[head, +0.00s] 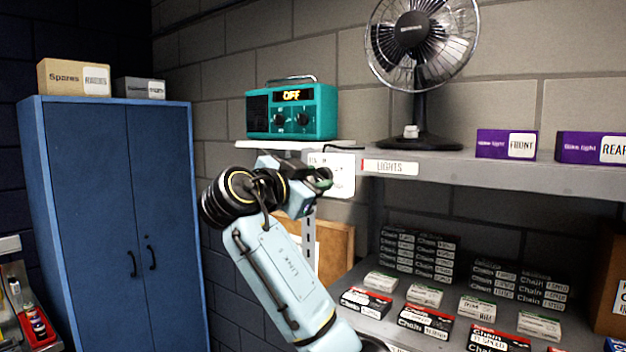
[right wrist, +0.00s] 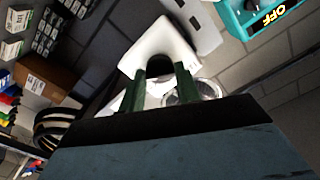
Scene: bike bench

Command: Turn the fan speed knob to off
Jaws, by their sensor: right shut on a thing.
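The black fan (head: 411,30) with a wire cage stands on the upper shelf, on a dark round base (head: 425,143). A small pale part (head: 411,131), perhaps the speed knob, shows at the foot of its post; its setting is too small to read. My right gripper (head: 322,180) is in front of the shelf edge, left of and below the fan base in the head view. In the right wrist view its green fingers (right wrist: 165,76) are shut on a small dark thing (right wrist: 155,66) that I cannot identify. My left gripper is out of view.
A teal radio-like box (head: 291,110) with two knobs and an OFF display stands left of the fan. Purple light boxes (head: 506,144) are to the right. A white sign (head: 338,178) is beside my gripper. Several chain boxes fill the lower shelf (head: 400,290). A blue cabinet (head: 115,210) stands left.

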